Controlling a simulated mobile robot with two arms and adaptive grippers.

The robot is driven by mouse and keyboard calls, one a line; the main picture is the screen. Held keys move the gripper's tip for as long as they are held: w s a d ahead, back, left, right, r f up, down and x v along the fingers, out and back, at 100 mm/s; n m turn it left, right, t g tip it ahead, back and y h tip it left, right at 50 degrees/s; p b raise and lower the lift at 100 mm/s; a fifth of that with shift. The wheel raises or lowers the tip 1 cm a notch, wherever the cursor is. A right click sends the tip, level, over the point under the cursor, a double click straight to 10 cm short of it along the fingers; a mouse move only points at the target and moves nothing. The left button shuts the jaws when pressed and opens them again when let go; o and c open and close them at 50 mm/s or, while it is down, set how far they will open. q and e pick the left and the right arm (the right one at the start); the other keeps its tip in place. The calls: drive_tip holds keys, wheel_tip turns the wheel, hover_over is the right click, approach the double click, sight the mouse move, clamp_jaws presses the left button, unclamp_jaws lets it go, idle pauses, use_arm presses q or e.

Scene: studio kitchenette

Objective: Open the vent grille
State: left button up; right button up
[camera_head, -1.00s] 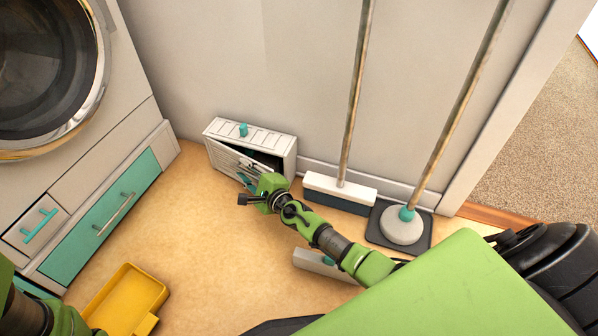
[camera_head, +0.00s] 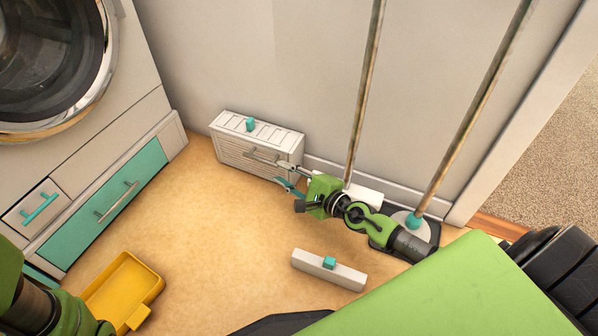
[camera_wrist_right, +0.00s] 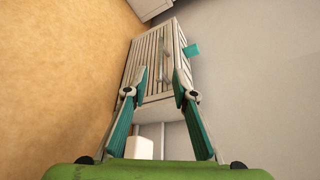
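The vent grille (camera_head: 236,155) is the slatted front of a low white box (camera_head: 290,145) standing against the wall. Its front looks flush with the box, with no dark gap showing. A bar handle (camera_head: 262,158) sits on the slats. A teal knob (camera_head: 250,124) is on top. My right gripper (camera_head: 280,175) is at the right end of the front, fingers apart and empty. In the right wrist view the grille (camera_wrist_right: 147,62) and its handle (camera_wrist_right: 164,63) lie beyond the open fingertips (camera_wrist_right: 160,70). My left arm shows at the lower left; its gripper is out of view.
A broom (camera_head: 362,100) and a mop (camera_head: 470,115) stand right of the box, behind my right arm. A white block with a teal knob (camera_head: 328,271) and a yellow tray (camera_head: 125,290) lie on the floor. A washer (camera_head: 45,60) stands left. Floor before the grille is clear.

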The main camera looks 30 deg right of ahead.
drive_tip(key=s+d+m+p, duration=0.1)
drive_tip(key=p, duration=0.1)
drive_tip(key=d+m+p, duration=0.1)
drive_tip(key=m, duration=0.1)
drive_tip(key=s+d+r+m+h+p, duration=0.1)
drive_tip(key=m+p, duration=0.1)
drive_tip(key=shift+s+g+p, duration=0.3)
drive_tip(key=shift+p, duration=0.05)
drive_tip(key=shift+a, duration=0.1)
